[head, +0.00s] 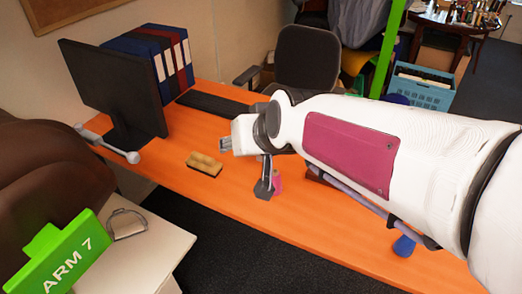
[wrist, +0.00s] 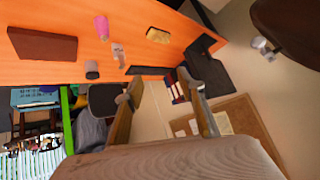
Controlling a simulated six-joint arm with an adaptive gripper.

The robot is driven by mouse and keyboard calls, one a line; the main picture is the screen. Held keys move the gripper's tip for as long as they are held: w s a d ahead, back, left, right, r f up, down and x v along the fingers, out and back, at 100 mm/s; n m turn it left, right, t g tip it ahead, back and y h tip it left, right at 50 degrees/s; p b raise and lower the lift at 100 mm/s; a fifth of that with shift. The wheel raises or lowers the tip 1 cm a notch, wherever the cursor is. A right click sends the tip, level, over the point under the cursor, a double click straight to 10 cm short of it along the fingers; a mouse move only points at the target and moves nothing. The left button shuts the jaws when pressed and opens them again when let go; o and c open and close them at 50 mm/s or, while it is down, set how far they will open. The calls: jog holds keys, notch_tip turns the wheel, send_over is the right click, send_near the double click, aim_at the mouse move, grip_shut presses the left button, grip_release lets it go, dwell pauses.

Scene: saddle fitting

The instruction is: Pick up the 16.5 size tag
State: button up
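I cannot make out a tag reading 16.5 in either view. In the wrist view a small pale piece (wrist: 118,54) lies on the orange table (wrist: 210,34), between a pink bottle (wrist: 101,27) and a brush (wrist: 158,35); it is too small to identify. My gripper (wrist: 160,82) shows in the wrist view with its two fingers well apart and nothing seen between them. It is above the table, apart from the objects on it. In the head view my arm reaches in from the right and hides part of the tabletop.
In the head view a monitor (head: 112,85), binders (head: 152,62) and a keyboard (head: 212,103) stand at the back left. The brush (head: 204,164) lies mid-table. A brown board (wrist: 42,45) lies on the table. A green "ARM 7" sign (head: 62,256) is at lower left.

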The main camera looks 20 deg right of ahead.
jog(key=w+d+f+m+t+h, duration=0.15)
jog(key=w+f, duration=0.25)
jog(key=w, duration=0.9)
jog(key=w+d+f+m+t+h, duration=0.1)
jog(key=w+f+m+t+h, duration=0.25)
jog(key=w, duration=0.95)
jog(key=d+f+m+h, duration=0.1)
jog(key=d+f+h, duration=0.1)
jog(key=f, duration=0.4)
jog(key=d+f+m+h, duration=0.1)
jog(key=d+f+h, duration=0.2)
jog(key=f, duration=0.4)
jog(key=d+f+m+g+h, duration=0.1)
jog(key=d+f+h, duration=0.2)
jog(key=f, duration=0.4)
jog(key=shift+w+d+h, duration=0.15)
jog(key=shift+w+h, duration=0.3)
jog(key=shift+h, duration=0.15)
jog(key=shift+w+d, duration=0.1)
jog(key=shift+x, duration=1.15)
jog(key=shift+w+r, duration=0.1)
